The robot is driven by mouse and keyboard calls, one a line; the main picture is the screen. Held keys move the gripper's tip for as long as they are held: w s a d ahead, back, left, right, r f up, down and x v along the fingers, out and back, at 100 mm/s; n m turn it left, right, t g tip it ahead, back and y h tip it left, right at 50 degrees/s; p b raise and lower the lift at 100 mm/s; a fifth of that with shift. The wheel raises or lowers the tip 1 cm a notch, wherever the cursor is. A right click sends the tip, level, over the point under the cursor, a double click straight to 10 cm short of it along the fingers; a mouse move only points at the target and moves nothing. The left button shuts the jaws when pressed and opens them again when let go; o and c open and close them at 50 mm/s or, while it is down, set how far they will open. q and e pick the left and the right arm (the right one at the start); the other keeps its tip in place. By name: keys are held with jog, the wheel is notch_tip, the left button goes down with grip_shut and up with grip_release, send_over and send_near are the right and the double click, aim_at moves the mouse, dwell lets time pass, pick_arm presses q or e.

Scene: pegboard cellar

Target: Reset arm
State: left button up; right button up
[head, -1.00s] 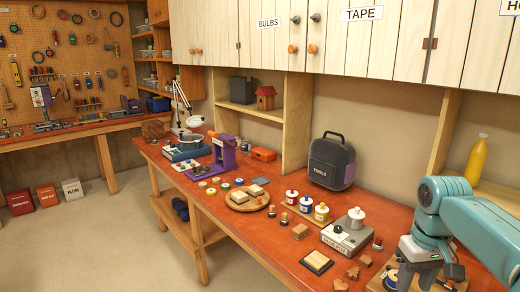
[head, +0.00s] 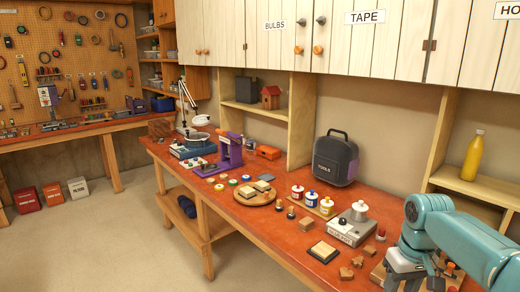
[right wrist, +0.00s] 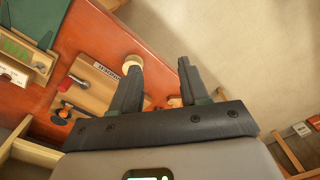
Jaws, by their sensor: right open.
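My right arm, teal, comes in at the right of the head view. Its gripper (head: 400,282) hangs over the near end of the orange-red bench and is partly cut off by the bottom edge. In the right wrist view the dark fingers (right wrist: 158,68) stand apart with nothing between them. A pale round knob (right wrist: 132,64) shows just beyond the tip of the left finger; I cannot tell whether they touch. My left gripper is in neither view.
The bench (head: 225,203) holds a black tool case (head: 335,160), a grey hot plate (head: 350,228), a round wooden tray (head: 238,200) and several small jars. A labelled wooden board (right wrist: 92,88) lies near the right gripper. Open floor (head: 95,235) is at the left.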

jog(key=s+a+f+y, duration=0.1)
jog(key=s+a+f, duration=0.35)
jog(key=f, duration=0.75)
jog(key=s+a+f+y, duration=0.1)
jog(key=a+f+y, duration=0.1)
jog(key=a+f, duration=0.8)
jog(key=s+a+f+m, duration=0.1)
jog(key=s+a+f, duration=0.1)
jog(key=s+f, duration=0.4)
jog(key=s+a+f+m, duration=0.2)
jog(key=s+f, duration=0.4)
jog(key=s, duration=0.6)
jog(key=shift+s+f+y, duration=0.25)
jog(key=shift+s+y, duration=0.05)
jog(key=shift+s, duration=0.1)
